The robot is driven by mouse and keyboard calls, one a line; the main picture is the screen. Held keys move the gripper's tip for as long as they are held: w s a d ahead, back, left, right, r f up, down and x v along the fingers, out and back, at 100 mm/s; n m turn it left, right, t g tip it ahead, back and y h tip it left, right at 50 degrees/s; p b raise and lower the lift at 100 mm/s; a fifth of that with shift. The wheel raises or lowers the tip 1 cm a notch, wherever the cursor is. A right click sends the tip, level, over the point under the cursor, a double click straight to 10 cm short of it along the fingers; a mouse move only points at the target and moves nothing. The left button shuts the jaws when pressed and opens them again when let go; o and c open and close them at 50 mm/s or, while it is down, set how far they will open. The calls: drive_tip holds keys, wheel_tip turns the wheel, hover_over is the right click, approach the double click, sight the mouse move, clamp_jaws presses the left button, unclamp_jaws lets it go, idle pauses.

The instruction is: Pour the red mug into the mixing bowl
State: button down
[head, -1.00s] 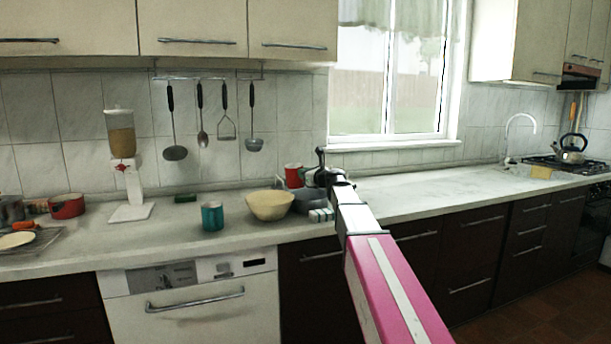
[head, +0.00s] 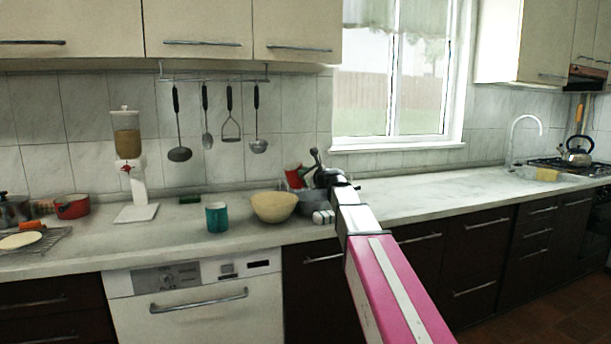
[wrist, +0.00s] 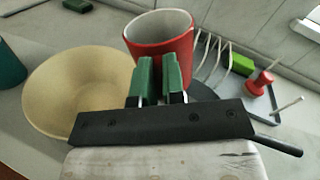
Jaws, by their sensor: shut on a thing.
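The red mug (wrist: 163,45) is in my gripper (wrist: 158,72), whose green fingers are shut on it at its near side. In the head view the mug (head: 292,175) looks tilted, just behind and right of the bowl's rim. The cream mixing bowl (wrist: 75,95) stands on the counter to the left of the mug in the wrist view; its visible inside looks empty. In the head view the bowl (head: 272,207) is left of my gripper (head: 312,182). The mug's inside shows pale; its contents cannot be made out.
A teal mug (head: 217,217) stands left of the bowl. A grey bowl or pan (head: 308,206) is partly hidden beside the bowl. A wire rack with a red-topped thing (wrist: 260,82) and a green block (wrist: 242,64) lies right of the mug. The counter to the right (head: 420,185) is clear.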

drive_tip(key=shift+s+a+r+n, duration=0.25)
drive_tip(key=shift+s+a+n, duration=0.05)
drive_tip(key=shift+a+n, duration=0.2)
drive_tip(key=shift+s+a+f+n, duration=0.1)
drive_tip(key=shift+s+a+n, duration=0.05)
drive_tip(key=shift+n, duration=0.25)
drive_tip(key=shift+s+a+f+n, duration=0.35)
drive_tip(key=shift+a+n, duration=0.1)
drive_tip(key=shift+n, duration=0.15)
